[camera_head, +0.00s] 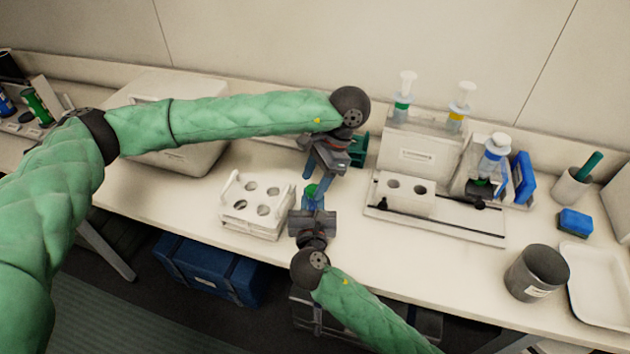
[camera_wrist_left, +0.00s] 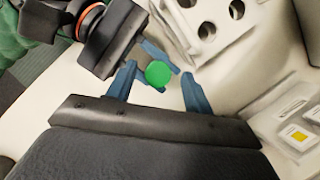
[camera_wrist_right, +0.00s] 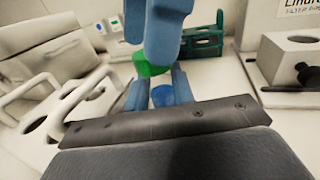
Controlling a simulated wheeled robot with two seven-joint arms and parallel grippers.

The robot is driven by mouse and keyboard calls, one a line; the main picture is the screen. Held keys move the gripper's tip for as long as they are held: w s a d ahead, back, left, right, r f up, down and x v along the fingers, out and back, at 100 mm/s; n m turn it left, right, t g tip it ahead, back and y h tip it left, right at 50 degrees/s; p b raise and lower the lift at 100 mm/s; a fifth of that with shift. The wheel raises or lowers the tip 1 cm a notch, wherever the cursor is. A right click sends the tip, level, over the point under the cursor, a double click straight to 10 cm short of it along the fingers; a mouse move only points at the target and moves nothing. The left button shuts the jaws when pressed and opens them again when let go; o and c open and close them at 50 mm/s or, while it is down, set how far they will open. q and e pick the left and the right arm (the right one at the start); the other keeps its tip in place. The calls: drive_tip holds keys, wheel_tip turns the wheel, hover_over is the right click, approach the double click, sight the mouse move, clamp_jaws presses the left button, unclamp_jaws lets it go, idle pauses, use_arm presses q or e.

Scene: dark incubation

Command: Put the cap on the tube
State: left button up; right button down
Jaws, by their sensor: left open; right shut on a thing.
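The green cap (camera_head: 311,190) is between my two grippers in the head view. It is a round green disc in the left wrist view (camera_wrist_left: 158,73). My left gripper (camera_wrist_left: 160,74) is open, with one finger on each side of the cap and gaps to it. The cap also shows in the right wrist view (camera_wrist_right: 150,66), above the tube and partly behind a left finger. Whether it sits fully on the tube I cannot tell.
A white rack (camera_head: 240,222) with several holes stands just left of my grippers. A dark green holder (camera_head: 359,150) is behind them. A white device (camera_head: 418,160) with syringes stands right. A grey cup (camera_head: 537,272) and white tray (camera_head: 600,290) are far right.

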use_arm(q)
drive_tip(key=shift+r, duration=1.75)
drive_tip(key=shift+c, duration=0.4)
